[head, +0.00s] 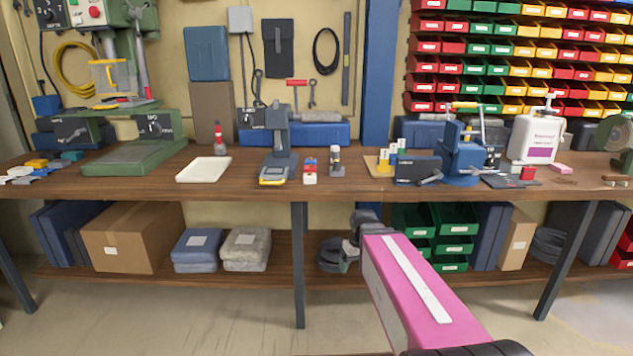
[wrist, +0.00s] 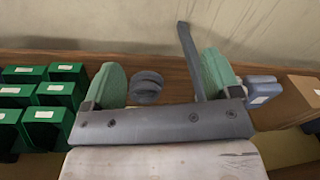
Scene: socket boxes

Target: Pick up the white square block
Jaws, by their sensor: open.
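A small white block (head: 310,179) is near the front edge of the workbench (head: 235,190), with small red, blue and yellow pieces on or right behind it; I cannot tell which. Small white pieces (head: 20,172) also lie among colored blocks at the far left, too small to tell their shape. My gripper (head: 350,246) is below the benchtop, in front of the lower shelf, well apart from the block. In the wrist view its two green-padded fingers (wrist: 163,82) are spread with nothing held between them. The white block is not visible in the wrist view.
A flat white tray (head: 204,170) lies left of the block. A grey-blue device (head: 278,150) and a small grey fixture (head: 337,165) flank it closely. A blue vise (head: 462,155) stands to the right. Green bins (head: 455,225) and a cardboard box (head: 125,237) fill the shelf below.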

